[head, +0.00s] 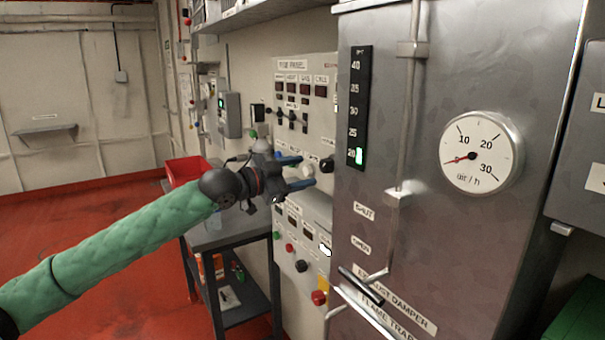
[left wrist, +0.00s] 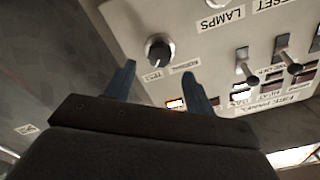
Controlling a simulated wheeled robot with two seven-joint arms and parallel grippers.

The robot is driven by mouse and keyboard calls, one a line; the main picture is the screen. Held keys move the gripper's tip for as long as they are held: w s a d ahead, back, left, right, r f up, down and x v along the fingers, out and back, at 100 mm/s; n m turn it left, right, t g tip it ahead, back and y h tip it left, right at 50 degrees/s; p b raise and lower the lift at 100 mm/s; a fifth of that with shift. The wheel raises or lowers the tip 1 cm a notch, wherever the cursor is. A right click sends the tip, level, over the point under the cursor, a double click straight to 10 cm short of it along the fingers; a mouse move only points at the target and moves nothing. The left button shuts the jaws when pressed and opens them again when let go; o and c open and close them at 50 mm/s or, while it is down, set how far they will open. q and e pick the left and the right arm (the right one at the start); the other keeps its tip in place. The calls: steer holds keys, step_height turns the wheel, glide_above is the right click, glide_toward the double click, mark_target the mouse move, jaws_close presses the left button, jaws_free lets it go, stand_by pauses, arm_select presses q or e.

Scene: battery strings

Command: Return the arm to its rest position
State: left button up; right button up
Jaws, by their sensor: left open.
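My left arm comes in from the left in a green sleeve. Its gripper (head: 301,172) is open, with two blue fingers pointing right, in front of the control panel (head: 284,72). In the left wrist view the open fingers (left wrist: 159,72) stand apart with nothing between them. A black round knob (left wrist: 158,52) on the panel shows just beyond the fingertips, beside a small label. A black knob also shows right of the fingers in the head view (head: 327,164). I cannot tell if the fingers touch the panel. My right gripper is not in view.
A steel cabinet (head: 400,140) with a round gauge (head: 482,152) and a vertical rod stands at right. Toggle switches (left wrist: 288,62) line the panel. Red floor is open at left.

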arm_select(q)
step_height(320, 180, down, 5)
steer(key=w+a+n+y, duration=0.1)
steer(key=a+n+y, duration=0.1)
steer(key=y, duration=0.2)
steer(key=s+a+r+n+t+y, duration=0.2)
steer(key=s+a+r+t+y, duration=0.15)
steer(key=r+y, duration=0.2)
steer(key=s+a+f+n+g+y, duration=0.1)
steer(key=s+a+f+n+g, duration=0.15)
steer(key=s+f, duration=0.75)
steer(key=s+a+f+n+g+y, duration=0.15)
steer(key=s+f+n, duration=0.25)
steer(key=f, duration=1.1)
steer(key=s+a+f+n+g+y, duration=0.1)
steer(key=s+f+n+g+y, duration=0.15)
steer(key=s+f, duration=0.75)
steer(key=s+d+f+n+g+h, duration=0.1)
steer(key=s+f+g, duration=0.4)
steer(key=s+f, duration=1.7)
steer(key=shift+s+d+n+g, duration=0.3)
steer(key=shift+s+d+n, duration=0.15)
steer(key=shift+n, duration=0.25)
